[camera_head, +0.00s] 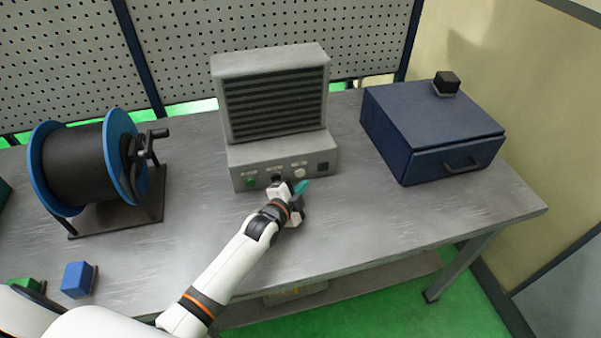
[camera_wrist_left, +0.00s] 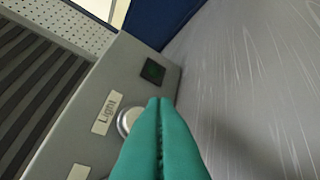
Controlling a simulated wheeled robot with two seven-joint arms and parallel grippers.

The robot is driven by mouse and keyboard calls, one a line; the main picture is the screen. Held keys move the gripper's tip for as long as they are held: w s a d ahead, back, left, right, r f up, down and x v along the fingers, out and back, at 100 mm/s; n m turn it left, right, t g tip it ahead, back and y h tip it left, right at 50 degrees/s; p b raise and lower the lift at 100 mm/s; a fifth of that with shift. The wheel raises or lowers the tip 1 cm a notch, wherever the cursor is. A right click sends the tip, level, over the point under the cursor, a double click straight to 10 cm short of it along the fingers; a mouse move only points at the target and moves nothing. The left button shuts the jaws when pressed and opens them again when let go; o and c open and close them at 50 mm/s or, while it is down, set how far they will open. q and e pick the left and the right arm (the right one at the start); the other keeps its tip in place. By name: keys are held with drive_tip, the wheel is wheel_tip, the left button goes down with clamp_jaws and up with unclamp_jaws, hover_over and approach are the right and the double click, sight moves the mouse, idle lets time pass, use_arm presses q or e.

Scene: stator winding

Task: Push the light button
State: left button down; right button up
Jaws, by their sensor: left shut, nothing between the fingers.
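The light button is a round silver button (camera_head: 299,172) on the front panel of the grey machine (camera_head: 277,95). In the left wrist view the button (camera_wrist_left: 128,120) sits beside a "Light" label (camera_wrist_left: 105,113). My left gripper (camera_head: 302,186) is in front of the panel, just below the button. Its teal fingers (camera_wrist_left: 160,105) are pressed together with nothing between them and partly cover the button's edge. I cannot tell whether the fingertips touch it. My right gripper is not in view.
The panel also has a green button (camera_head: 250,183), a black knob (camera_head: 277,179) and a dark square (camera_head: 322,167). A blue box (camera_head: 420,125) stands right, a cable reel (camera_head: 85,165) left, and a small blue block (camera_head: 77,280) front left. The table's right front is clear.

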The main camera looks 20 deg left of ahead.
use_arm(q)
drive_tip(key=s+d+p, duration=0.1)
drive_tip(key=s+d, duration=0.1)
drive_tip(key=s, duration=0.1)
drive_tip(key=shift+r+p, duration=0.15)
drive_tip(key=shift+p, duration=0.25)
drive_tip(key=shift+s+d+p, duration=0.3)
drive_tip(key=shift+s+d, duration=0.15)
drive_tip(key=shift+s, duration=0.2)
